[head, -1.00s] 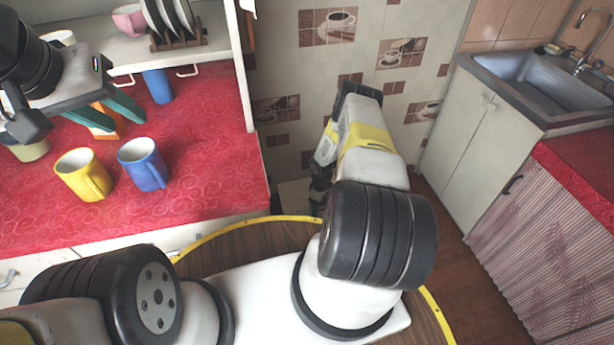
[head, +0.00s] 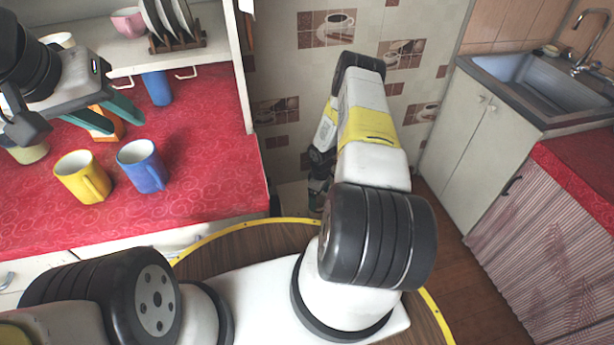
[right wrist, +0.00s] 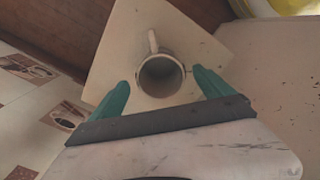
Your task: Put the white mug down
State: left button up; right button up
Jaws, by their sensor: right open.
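The white mug (right wrist: 160,76) shows in the right wrist view, seen from above, with its handle pointing away from my gripper. It appears to stand upright on a cream square surface (right wrist: 125,55). My right gripper (right wrist: 160,78) is open, with one green finger on each side of the mug. Visible gaps separate the fingers from the mug. In the head view my right arm hides the mug.
A yellow mug (head: 82,178) and a blue mug (head: 143,167) stand on the red counter (head: 200,200). Another blue mug (head: 157,87) is under the shelf. A plate rack (head: 170,40) and pink cup (head: 128,20) are on the shelf. The sink (head: 540,85) is far right.

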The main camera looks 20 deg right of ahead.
notch_tip(320, 180, up, 43)
jog(key=w+a+m+t+h, duration=0.1)
jog(key=w+a+m+t, duration=0.1)
jog(key=a+m+t, duration=0.15)
jog(key=s+a+r+m+y, duration=0.1)
jog(key=s+a+r, duration=0.1)
jog(key=s+r, duration=0.5)
jog(key=s+a+r+m, duration=0.2)
jog(key=s+a+r, duration=0.15)
jog(key=r, duration=0.55)
jog(key=s+a+r+t+y, duration=0.1)
jog(key=s+a+r, duration=0.1)
jog(key=s, duration=0.6)
jog(key=s+a+r+m+t+y, duration=0.1)
jog(key=s+a+r, duration=0.2)
jog(key=s, duration=0.5)
jog(key=shift+r+t, duration=0.2)
jog(key=shift+t, duration=0.15)
